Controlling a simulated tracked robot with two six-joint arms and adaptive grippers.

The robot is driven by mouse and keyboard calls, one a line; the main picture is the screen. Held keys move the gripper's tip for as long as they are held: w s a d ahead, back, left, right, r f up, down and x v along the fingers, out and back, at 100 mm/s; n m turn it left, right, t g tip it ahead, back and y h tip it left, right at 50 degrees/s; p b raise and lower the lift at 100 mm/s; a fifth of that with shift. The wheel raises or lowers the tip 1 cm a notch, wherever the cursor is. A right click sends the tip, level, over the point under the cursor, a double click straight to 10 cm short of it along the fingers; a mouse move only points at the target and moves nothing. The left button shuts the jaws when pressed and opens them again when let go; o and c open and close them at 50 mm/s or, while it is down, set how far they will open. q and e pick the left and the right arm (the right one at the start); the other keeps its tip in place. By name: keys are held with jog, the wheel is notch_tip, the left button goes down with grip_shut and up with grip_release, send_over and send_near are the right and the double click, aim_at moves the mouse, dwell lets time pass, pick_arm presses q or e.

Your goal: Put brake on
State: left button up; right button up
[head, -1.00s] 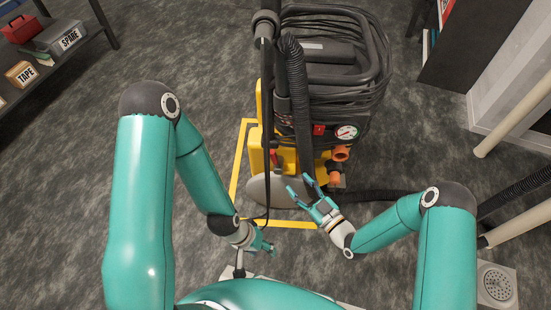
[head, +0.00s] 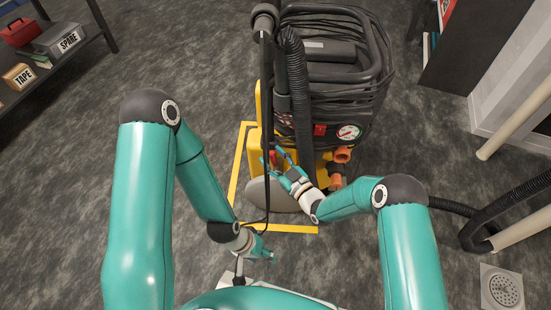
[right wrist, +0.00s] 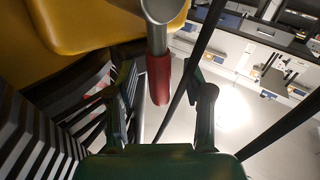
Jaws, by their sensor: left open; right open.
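The brake lever is a grey stem with a red grip (right wrist: 159,80), seen in the right wrist view between the open fingers of my right gripper. I cannot tell whether they touch it. In the head view a small piece of its red (head: 273,157) shows by the fingertips, against the yellow frame of the black extraction machine (head: 330,80). My right gripper (head: 279,160) is open at the machine's lower front, above a grey disc (head: 262,196). My left gripper (head: 268,255) is open and empty, low and well short of the machine.
A yellow floor outline (head: 240,170) surrounds the machine's base. A black pole and cable (head: 265,110) stand close to my right gripper. Orange fittings (head: 342,154) stick out to the right. A shelf (head: 60,50) is at far left. A floor drain (head: 502,287) lies at lower right.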

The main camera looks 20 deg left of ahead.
jog(key=shift+c, duration=0.4)
grip_shut()
